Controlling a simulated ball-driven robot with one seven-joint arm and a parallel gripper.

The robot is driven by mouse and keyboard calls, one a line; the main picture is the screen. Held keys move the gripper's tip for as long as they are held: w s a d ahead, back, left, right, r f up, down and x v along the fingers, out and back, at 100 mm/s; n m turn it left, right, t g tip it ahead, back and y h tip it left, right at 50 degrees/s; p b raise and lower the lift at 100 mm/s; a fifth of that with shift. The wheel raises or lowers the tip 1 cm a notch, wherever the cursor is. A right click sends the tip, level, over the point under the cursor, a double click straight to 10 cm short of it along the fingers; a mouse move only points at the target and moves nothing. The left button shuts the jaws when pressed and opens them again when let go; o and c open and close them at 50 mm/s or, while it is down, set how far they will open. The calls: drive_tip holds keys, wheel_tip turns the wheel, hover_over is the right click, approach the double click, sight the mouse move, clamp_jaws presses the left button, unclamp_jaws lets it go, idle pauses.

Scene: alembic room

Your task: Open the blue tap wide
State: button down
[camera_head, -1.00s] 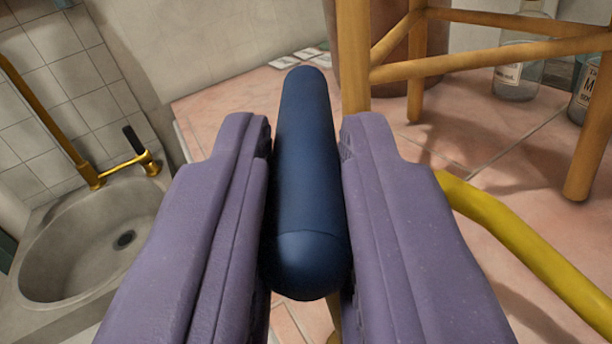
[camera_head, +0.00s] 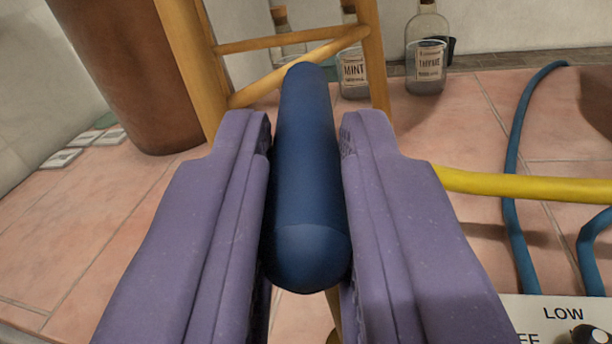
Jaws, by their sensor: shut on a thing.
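The blue tap's handle (camera_head: 305,180) is a dark blue rounded bar in the middle of the view, pointing away from me. My gripper (camera_head: 305,150) has its two purple fingers on either side of the handle and is shut on it. A thin brass-coloured part (camera_head: 333,310) shows below the handle, between the fingers. The rest of the tap is hidden behind the handle and fingers.
A yellow pipe (camera_head: 530,187) runs right from behind the right finger. Blue hoses (camera_head: 513,200) hang at the right. A white panel marked LOW (camera_head: 530,312) is at bottom right. A wooden stand (camera_head: 190,60), a brown cylinder (camera_head: 140,70) and labelled bottles (camera_head: 427,60) stand on pink tiles behind.

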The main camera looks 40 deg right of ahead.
drive_tip(key=shift+w+a+m+g+h, duration=0.15)
drive_tip(key=shift+w+m+g+h, duration=0.05)
drive_tip(key=shift+m+g+h, duration=0.35)
drive_tip(key=c, duration=1)
unclamp_jaws()
drive_tip(key=shift+c, duration=0.2)
drive_tip(key=p+v, duration=0.1)
drive_tip(key=v, duration=0.5)
drive_tip(key=shift+s+a+r+p, duration=0.15)
drive_tip(key=shift+s+a+p, duration=0.15)
drive_tip(key=shift+p, duration=0.1)
drive_tip(key=shift+s+a, duration=0.3)
drive_tip(key=shift+a, duration=0.1)
drive_tip(key=shift+w, duration=0.1)
